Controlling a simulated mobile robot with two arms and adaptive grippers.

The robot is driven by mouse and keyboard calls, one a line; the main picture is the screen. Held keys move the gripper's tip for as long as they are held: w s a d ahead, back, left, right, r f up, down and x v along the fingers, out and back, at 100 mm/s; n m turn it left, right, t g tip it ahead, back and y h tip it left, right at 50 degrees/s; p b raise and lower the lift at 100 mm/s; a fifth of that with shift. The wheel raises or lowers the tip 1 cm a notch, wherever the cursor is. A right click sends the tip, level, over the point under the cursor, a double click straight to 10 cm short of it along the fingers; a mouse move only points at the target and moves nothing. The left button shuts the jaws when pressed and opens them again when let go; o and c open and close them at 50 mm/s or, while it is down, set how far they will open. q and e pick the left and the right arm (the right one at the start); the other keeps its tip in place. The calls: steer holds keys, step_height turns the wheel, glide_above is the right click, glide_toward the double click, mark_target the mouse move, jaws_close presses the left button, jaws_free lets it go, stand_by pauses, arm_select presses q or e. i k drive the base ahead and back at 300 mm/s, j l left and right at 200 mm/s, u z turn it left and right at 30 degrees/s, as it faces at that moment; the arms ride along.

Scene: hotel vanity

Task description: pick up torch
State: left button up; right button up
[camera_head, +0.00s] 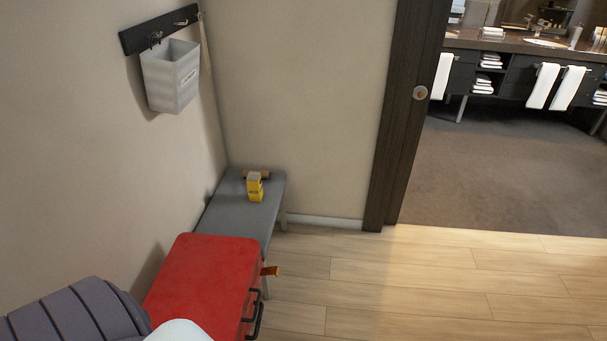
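No object is clearly recognisable as a torch. On the far end of the grey bench (231,210) lies a small brown cylindrical item (264,174), partly hidden behind a yellow box-like item (254,188). The cylinder may be the torch, but it is too small to tell. Neither of my grippers is in view.
A red suitcase (205,280) with dark handles covers the near end of the bench; a grey ribbed bag (78,314) is at lower left. A grey bin (172,77) hangs from a wall rack (158,29). Wooden floor (400,285) is clear; an open doorway shows a vanity (515,68).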

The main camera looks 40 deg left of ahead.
mark_target(255, 190)
steer(key=i+u, duration=0.25)
steer(key=i, duration=0.35)
steer(key=i+l+u, duration=0.1)
steer(key=i+u, duration=0.15)
steer(key=i, duration=0.35)
steer(key=i+l+u, duration=0.25)
steer(key=i, duration=0.35)
